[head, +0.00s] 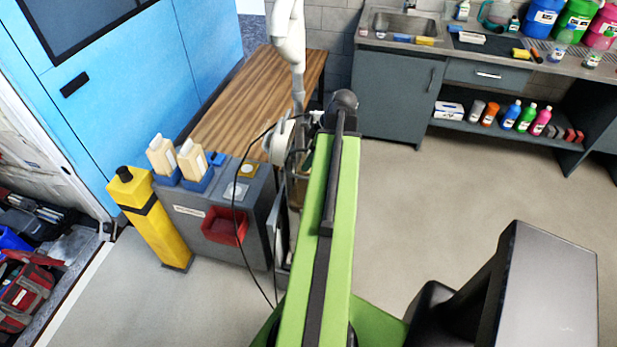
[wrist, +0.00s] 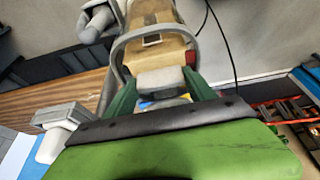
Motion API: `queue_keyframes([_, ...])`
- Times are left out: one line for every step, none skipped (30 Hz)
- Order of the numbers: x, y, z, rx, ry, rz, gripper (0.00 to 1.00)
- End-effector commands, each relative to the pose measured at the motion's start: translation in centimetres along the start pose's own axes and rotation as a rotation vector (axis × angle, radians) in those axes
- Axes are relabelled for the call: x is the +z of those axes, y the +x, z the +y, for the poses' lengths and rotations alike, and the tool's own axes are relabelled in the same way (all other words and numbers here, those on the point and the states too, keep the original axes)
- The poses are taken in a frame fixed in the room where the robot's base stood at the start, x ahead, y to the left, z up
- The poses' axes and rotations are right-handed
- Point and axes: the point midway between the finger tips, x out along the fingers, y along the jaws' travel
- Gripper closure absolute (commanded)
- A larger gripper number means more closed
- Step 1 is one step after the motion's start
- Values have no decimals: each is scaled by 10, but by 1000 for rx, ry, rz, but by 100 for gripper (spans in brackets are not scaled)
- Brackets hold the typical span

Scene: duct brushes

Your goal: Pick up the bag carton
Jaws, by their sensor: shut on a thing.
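In the wrist view, a tan box, which I take to be the bag carton (wrist: 157,45), shows just beyond my gripper (wrist: 160,78). It has a small pale label, and a red patch shows at its right side. A grey curved band crosses in front of it. My green fingers stand either side of a pale part at its near end, and the jaws are shut on it. In the head view my green arm hides most of the gripper area. A small tan patch shows left of the arm, too covered to name surely.
A grey cabinet (head: 262,215) with a red recess and cream containers (head: 192,160) stands left of my arm. A yellow post (head: 155,222) is beside it. A wooden bench (head: 250,105) and a sink counter (head: 400,92) lie behind. A thin black cable hangs near the cabinet.

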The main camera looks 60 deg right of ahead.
Motion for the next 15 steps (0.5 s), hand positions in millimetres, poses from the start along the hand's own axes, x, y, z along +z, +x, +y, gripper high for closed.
queue_keyframes([0, 0, 0, 0, 0, 0, 100])
queue_keyframes([0, 0, 0, 0, 0, 0, 100])
queue_keyframes([0, -1, 0, 0, 0, 0, 100])
queue_keyframes([-1, -1, 0, 0, 0, 0, 100])
queue_keyframes([-1, -3, 0, 0, 0, 0, 100])
queue_keyframes([-2, -5, 0, 0, 0, 0, 100])
queue_keyframes([-3, -8, 0, 0, 0, 0, 100])
queue_keyframes([-4, -11, 0, 0, 0, 0, 100])
queue_keyframes([-6, -15, 0, 0, 0, 0, 100])
queue_keyframes([-8, -19, 0, 0, 0, 0, 100])
queue_keyframes([-10, -24, 0, 0, 0, 0, 100])
queue_keyframes([-12, -30, 0, 0, 0, 0, 100])
queue_keyframes([-15, -35, 0, 0, 0, 0, 100])
queue_keyframes([-17, -41, 0, 0, 0, 0, 100])
queue_keyframes([-20, -48, 0, 0, 0, 0, 100])
